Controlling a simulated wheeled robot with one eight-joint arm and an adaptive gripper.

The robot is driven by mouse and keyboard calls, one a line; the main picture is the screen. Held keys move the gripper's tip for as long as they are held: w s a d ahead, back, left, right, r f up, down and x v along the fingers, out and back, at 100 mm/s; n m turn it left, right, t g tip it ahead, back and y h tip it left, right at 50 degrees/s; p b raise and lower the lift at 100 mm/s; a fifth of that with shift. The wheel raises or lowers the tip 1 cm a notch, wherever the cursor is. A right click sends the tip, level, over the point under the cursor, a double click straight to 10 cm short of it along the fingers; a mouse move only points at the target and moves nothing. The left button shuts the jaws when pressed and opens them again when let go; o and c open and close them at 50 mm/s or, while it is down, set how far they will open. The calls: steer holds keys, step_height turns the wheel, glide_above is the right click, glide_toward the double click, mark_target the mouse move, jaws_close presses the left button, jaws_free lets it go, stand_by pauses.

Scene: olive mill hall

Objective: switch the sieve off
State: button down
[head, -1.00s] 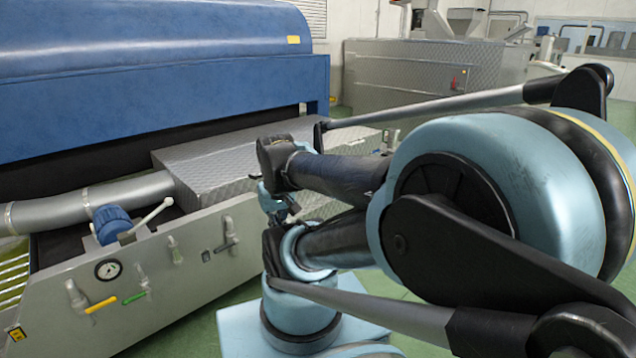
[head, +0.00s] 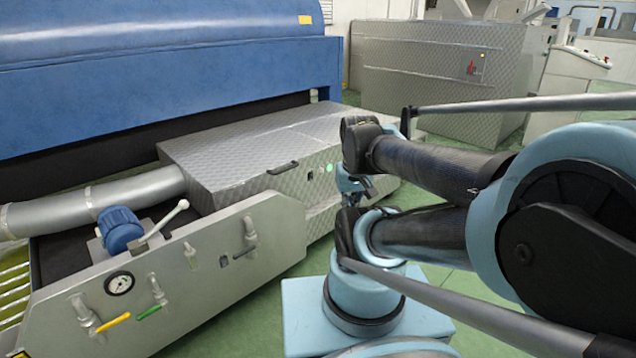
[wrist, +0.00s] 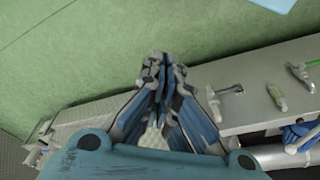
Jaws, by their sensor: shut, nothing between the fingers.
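No readable label names the sieve. A low patterned metal box (head: 240,150) stands in front of the blue machine in the head view. Its right-hand face has a lit green lamp (head: 329,168) and a small black switch (head: 310,175) to the left of it; the switch's position is too small to read. My gripper (head: 354,188) is to the right of the lamp in the picture, in front of the box's end, and hides part of that face. In the wrist view my gripper (wrist: 164,66) has its fingers together and empty, with the metal front below and green floor above.
A grey panel (head: 180,270) with valves, a gauge (head: 120,283) and yellow and green levers stands at the front left. A blue machine (head: 150,70) fills the back left. A patterned cabinet (head: 430,80) with a red control stands behind. Green floor is open between.

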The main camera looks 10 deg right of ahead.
steer(key=w+a+r+m+y, duration=0.1)
steer(key=w+r+m, duration=0.25)
steer(key=w, duration=0.35)
steer(key=w+r+m, duration=0.3)
steer(key=w+m, duration=0.1)
steer(key=w, duration=0.4)
steer(key=w+f+m+t+y, duration=0.15)
steer(key=w+m, duration=0.55)
steer(key=w, duration=1.2)
steer(key=w+d+f+m+t+y, duration=0.1)
steer(key=w+d+f+m, duration=0.2)
steer(key=w, duration=0.5)
steer(key=w+d+f+m, duration=0.1)
steer(key=w+f+m, duration=0.3)
steer(key=w+f, duration=0.3)
steer(key=w+d+f+m+t, duration=0.1)
steer(key=w+d+f+m, duration=0.2)
steer(key=w+f+m, duration=0.4)
steer(key=w+f+y, duration=0.1)
steer(key=w+f, duration=0.5)
steer(key=f, duration=0.2)
steer(key=shift+w+d+f, duration=0.15)
steer(key=shift+d+f, duration=0.05)
steer(key=shift+f, duration=0.15)
steer(key=shift+m+t, duration=0.25)
